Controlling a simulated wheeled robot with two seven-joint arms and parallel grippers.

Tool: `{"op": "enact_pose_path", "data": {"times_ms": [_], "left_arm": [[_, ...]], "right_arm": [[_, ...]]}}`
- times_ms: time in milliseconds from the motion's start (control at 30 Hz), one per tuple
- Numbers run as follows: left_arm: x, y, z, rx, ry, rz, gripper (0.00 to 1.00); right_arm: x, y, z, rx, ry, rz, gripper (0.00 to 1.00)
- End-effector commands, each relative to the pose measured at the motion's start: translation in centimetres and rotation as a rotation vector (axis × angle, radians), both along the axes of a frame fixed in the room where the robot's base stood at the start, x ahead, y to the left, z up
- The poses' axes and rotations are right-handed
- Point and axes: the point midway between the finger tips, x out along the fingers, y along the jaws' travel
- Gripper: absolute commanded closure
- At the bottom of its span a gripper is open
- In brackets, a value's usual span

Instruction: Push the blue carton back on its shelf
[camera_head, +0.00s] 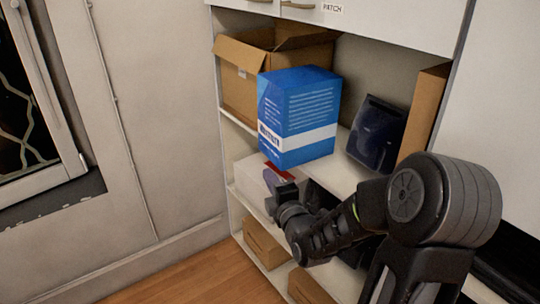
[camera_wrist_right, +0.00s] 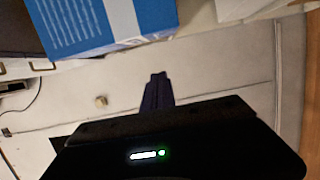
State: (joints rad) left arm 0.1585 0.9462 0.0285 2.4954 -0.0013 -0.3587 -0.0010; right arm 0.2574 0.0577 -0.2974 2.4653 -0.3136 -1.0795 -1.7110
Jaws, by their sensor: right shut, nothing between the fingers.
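The blue carton (camera_head: 300,115), with a white band and printed text, stands upright on the upper open shelf (camera_head: 341,171) in the head view. It sits at the shelf's front edge and seems to stick out a little past it. My right gripper (camera_head: 279,187) is shut and empty, just below the carton's lower front, apart from it as far as I can tell. In the right wrist view the carton (camera_wrist_right: 100,20) fills the top left, and the shut fingers (camera_wrist_right: 157,90) point up below it. My left gripper is not in view.
An open brown cardboard box (camera_head: 240,80) is behind and left of the carton. A dark device (camera_head: 376,134) and a brown panel (camera_head: 422,115) stand to its right. A white box (camera_head: 254,178) and brown boxes (camera_head: 266,243) fill lower shelves. Wooden floor (camera_head: 205,277) is clear at left.

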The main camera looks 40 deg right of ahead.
Motion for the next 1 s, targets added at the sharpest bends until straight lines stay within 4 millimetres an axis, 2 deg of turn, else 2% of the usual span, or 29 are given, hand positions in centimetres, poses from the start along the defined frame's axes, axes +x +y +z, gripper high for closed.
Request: {"op": "enact_pose_path", "data": {"times_ms": [167, 533, 700, 833, 1000], "left_arm": [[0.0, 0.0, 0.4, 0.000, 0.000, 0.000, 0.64], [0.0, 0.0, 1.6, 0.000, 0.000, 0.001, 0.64], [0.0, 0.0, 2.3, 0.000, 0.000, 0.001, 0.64], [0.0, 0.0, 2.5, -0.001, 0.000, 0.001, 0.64], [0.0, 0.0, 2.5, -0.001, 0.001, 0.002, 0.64]], "right_arm": [[2.2, -0.6, 0.1, 0.001, 0.001, 0.001, 1.00], [9.1, -2.7, 0.1, 0.001, 0.001, 0.001, 1.00], [8.8, -5.4, 0.1, 0.001, 0.002, -0.003, 1.00], [8.8, -6.4, 0.0, 0.001, 0.002, -0.001, 1.00], [8.7, -6.7, 0.0, 0.001, 0.001, 0.001, 1.00]]}}
